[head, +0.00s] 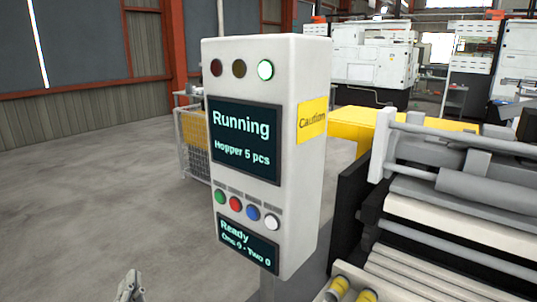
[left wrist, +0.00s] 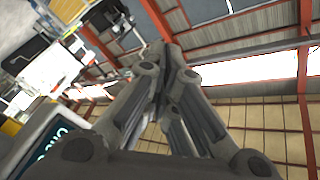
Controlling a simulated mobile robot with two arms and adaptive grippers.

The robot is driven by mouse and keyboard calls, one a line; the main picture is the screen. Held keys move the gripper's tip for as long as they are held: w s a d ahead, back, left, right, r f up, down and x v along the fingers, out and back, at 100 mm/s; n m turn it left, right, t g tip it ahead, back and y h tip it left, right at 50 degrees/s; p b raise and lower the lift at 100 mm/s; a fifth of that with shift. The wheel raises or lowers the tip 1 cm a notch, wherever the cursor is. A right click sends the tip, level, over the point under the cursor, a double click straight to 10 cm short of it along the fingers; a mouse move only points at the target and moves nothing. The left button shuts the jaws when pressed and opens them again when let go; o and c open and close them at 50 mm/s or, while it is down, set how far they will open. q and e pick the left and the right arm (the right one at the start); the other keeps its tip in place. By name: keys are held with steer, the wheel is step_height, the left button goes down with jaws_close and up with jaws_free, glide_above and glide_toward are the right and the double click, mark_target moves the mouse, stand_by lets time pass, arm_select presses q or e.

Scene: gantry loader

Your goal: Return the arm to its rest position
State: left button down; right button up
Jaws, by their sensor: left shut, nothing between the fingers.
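My left gripper (head: 130,286) shows only as a small grey tip at the bottom edge of the head view, left of and apart from the control panel (head: 312,165). In the left wrist view its fingers (left wrist: 165,62) meet, shut with nothing between them, tilted up toward the wall and roof beams. The panel's upper screen (head: 245,140) reads "Running" and "Hopper 5 pcs". Its lower screen (head: 247,243) begins with "Ready". My right gripper is in neither view.
A roller machine (head: 450,210) with a yellow cover stands right of the panel. A mesh fence (head: 194,145) stands behind it. Large white machines (head: 372,58) are at the back. The concrete floor (head: 90,200) on the left is clear.

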arm_select(q)
steer(key=s+f+n+g+h, duration=0.2)
steer(key=s+f+g, duration=0.4)
steer(key=f, duration=0.5)
steer(key=s+d+f+g+h, duration=0.35)
steer(key=s+d+f, duration=0.2)
steer(key=s, duration=0.35)
steer(key=s+d+f+g+h, duration=0.35)
steer(key=s+f, duration=0.25)
steer(key=s, duration=0.4)
step_height(320, 180, down, 28)
steer(key=s+g+b, duration=0.1)
steer(key=s+g, duration=0.1)
steer(key=s+a+f+g+y+b, duration=0.1)
steer(key=s+a+f, duration=0.1)
steer(key=s+f, duration=1.4)
steer(key=shift+a+f+m, duration=0.15)
steer(key=shift+a+m, duration=0.15)
steer(key=shift+a, duration=0.1)
